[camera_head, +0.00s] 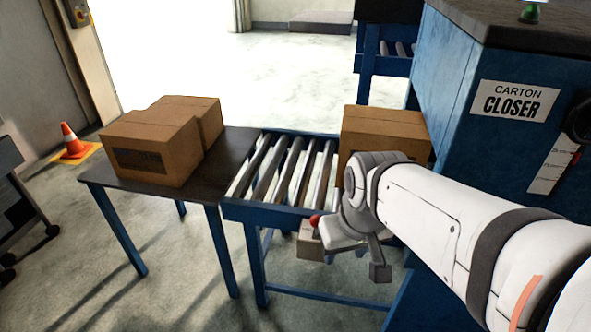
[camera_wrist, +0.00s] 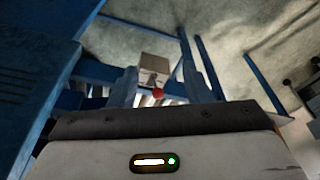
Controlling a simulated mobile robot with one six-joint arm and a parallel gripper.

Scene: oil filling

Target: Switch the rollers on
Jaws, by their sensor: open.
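The rollers (camera_head: 285,168) are metal bars in a blue conveyor frame in the head view. A small light-grey switch box (camera_head: 311,243) hangs below the frame's front edge, with a red knob (camera_head: 315,220) at its top. In the wrist view the switch box (camera_wrist: 155,68) and red knob (camera_wrist: 158,92) lie ahead, between my two fingers. My gripper (camera_head: 350,246) is open and empty beside the box, in front of the conveyor. I cannot tell whether a finger touches the knob. My arm and gripper hide part of the conveyor's front right.
A carton (camera_head: 385,128) sits at the right end of the rollers, by the blue carton closer (camera_head: 455,75). Two cartons (camera_head: 160,140) stand on the dark table (camera_head: 235,150) at left. An orange cone (camera_head: 72,140) stands far left. Open floor lies in front.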

